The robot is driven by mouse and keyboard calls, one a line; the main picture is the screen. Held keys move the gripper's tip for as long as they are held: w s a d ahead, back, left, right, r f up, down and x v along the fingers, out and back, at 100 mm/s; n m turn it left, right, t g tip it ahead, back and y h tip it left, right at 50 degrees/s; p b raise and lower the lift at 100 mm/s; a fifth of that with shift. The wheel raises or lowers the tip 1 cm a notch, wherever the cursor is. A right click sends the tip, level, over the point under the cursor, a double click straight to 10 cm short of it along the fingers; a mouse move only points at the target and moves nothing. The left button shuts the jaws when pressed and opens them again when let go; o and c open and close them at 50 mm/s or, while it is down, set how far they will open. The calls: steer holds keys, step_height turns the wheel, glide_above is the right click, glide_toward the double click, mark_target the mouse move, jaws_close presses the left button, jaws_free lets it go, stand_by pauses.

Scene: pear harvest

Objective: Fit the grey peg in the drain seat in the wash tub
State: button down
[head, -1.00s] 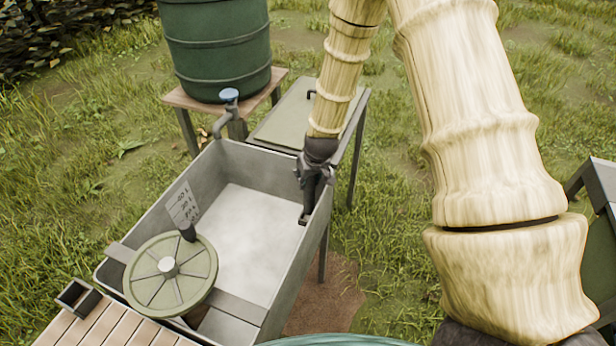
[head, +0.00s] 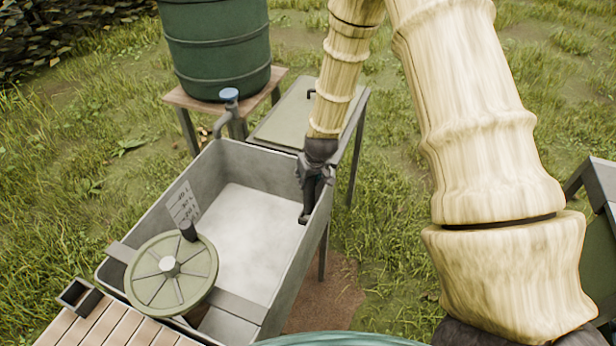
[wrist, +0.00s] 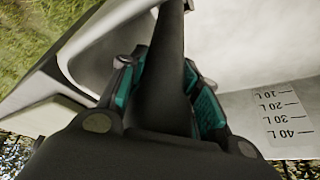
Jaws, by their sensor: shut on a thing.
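The wash tub (head: 128,262) is a pale grey trough in the head view, with a light inner floor. My gripper (head: 308,203) is at its right wall, pointing down inside the rim. In the wrist view my gripper (wrist: 165,100) has teal-padded fingers closed around a dark grey rod, which looks like the grey peg (wrist: 165,90). The peg extends toward the top of that view. In the head view a dark end shows below the fingers. I cannot make out the drain seat, nor whether the peg's end touches anything.
A green round wheel-like lid (head: 150,265) with a dark knob (head: 187,231) sits over the tub's near end. A litre scale (head: 181,203) stands at the left wall. A tap (head: 229,97) overhangs the far end, below a green barrel (head: 215,50). A side table (head: 290,118) adjoins.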

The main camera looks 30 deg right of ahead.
mark_target(308, 191)
steer(key=shift+f+b, duration=0.9)
steer(key=shift+f, duration=1.05)
stand_by(0.9)
steer(key=shift+s+a+f, duration=0.1)
steer(key=shift+s+f, duration=0.2)
steer(key=shift+f, duration=0.25)
stand_by(0.5)
steer(key=c, duration=0.9)
jaws_free()
steer(key=shift+s+f+b, duration=0.1)
steer(key=shift+b, duration=0.2)
steer(key=o, duration=0.5)
steer(key=shift+a+f, duration=0.1)
steer(key=shift+r, duration=0.2)
steer(key=shift+w+r+p, duration=0.25)
steer(key=shift+r+p, duration=0.7)
steer(key=shift+w+d+r+p, duration=0.1)
steer(key=shift+d+r+p, duration=0.05)
steer(key=shift+r+p, duration=0.8)
steer(key=shift+w+d+r+p, duration=0.1)
steer(key=shift+r+p, duration=0.4)
steer(key=shift+r, duration=0.75)
